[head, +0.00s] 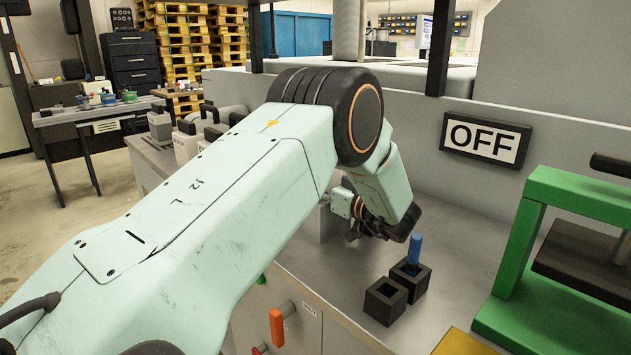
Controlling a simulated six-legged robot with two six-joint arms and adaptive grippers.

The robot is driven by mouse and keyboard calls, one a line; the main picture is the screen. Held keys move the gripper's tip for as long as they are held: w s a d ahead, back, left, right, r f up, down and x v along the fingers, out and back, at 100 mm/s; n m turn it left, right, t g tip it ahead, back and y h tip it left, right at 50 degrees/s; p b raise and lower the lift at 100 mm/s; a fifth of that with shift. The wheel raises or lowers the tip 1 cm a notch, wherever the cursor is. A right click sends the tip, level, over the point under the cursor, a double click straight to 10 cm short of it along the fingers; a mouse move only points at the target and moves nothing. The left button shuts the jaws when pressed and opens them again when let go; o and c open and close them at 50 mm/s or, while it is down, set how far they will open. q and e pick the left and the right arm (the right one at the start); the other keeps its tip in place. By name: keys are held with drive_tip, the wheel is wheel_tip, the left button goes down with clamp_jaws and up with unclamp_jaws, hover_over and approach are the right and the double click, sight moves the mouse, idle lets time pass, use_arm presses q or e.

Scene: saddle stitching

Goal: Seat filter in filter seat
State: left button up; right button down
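A blue upright piece (414,250) stands in a black square holder (410,280) on the grey bench. A second black square holder (385,301) sits beside it, nearer, and its top opening looks empty. I cannot tell from this view which piece is the filter or which is the filter seat. My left arm reaches across from the left, and my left gripper (353,231) is low over the bench, left of and behind the holders. The arm hides much of it, so its opening and anything in it cannot be made out. My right gripper is not in view.
A green press frame (525,245) stands at the right, with a yellow block (463,343) near it. An OFF sign (486,139) is on the grey wall. An orange handle (276,327) projects from the bench front.

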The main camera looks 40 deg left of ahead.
use_arm(q)
drive_tip(key=shift+f, duration=0.3)
drive_tip(key=o, duration=1.6)
drive_tip(key=shift+f, duration=0.15)
drive_tip(key=shift+c, duration=0.2)
wheel_tip(320, 180, up, 10)
drive_tip(key=shift+r, duration=0.15)
